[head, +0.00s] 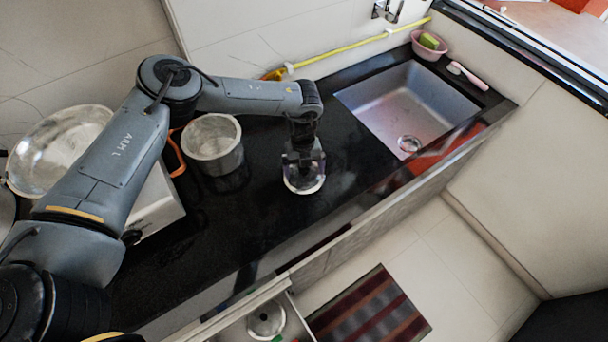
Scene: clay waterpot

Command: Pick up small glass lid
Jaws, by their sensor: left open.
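A small round, partly see-through thing with a pale rim, which looks like the small glass lid (305,188), is on the black counter (240,230), left of the sink. My left gripper (303,170) points down right over it, with its open fingers at the lid. The fingers and wrist hide the lid's middle, and I cannot tell whether they touch it. My right gripper is not in view.
A metal pot (212,145) stands left of the lid, near a stove (160,205) with a large pan (58,150). A sink (408,105) lies to the right. An open drawer (290,322) at the front holds a round lid-like thing (267,319).

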